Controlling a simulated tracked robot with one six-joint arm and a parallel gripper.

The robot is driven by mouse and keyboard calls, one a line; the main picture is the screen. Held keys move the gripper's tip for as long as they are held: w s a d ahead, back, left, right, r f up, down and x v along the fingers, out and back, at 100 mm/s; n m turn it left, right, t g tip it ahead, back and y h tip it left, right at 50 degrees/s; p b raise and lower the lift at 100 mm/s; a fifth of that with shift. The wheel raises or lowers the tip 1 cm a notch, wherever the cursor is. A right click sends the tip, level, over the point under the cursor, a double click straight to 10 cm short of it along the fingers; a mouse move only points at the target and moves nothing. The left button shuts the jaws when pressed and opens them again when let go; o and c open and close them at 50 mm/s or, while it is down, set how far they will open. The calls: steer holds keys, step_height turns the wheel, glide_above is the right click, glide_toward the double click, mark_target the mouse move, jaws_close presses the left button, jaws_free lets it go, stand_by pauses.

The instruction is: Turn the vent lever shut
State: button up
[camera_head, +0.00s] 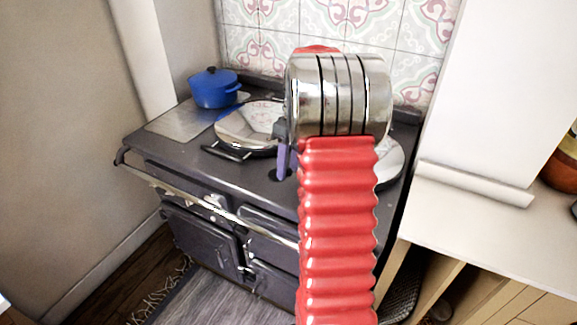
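The vent lever appears to be the small purple upright piece (283,160) on the dark range top, just left of my arm. A dark round spot shows at its foot. My red ribbed arm and silver wrist stand in front of the middle of the range and cover what lies behind them. A small dark grey piece sticks out left of the wrist, right above the purple piece. It may be part of my gripper (279,130). My fingers are otherwise hidden, and I cannot tell whether they touch the lever.
The dark range (190,155) has a blue lidded pot (213,88) at its back left. A round silver lid (248,124) with a black handle lies left of the lever. Another lid (391,165) shows partly right of my arm. A pale counter (480,230) stands at right.

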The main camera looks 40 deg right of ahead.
steer(key=shift+f, duration=0.2)
jaws_close()
stand_by(0.4)
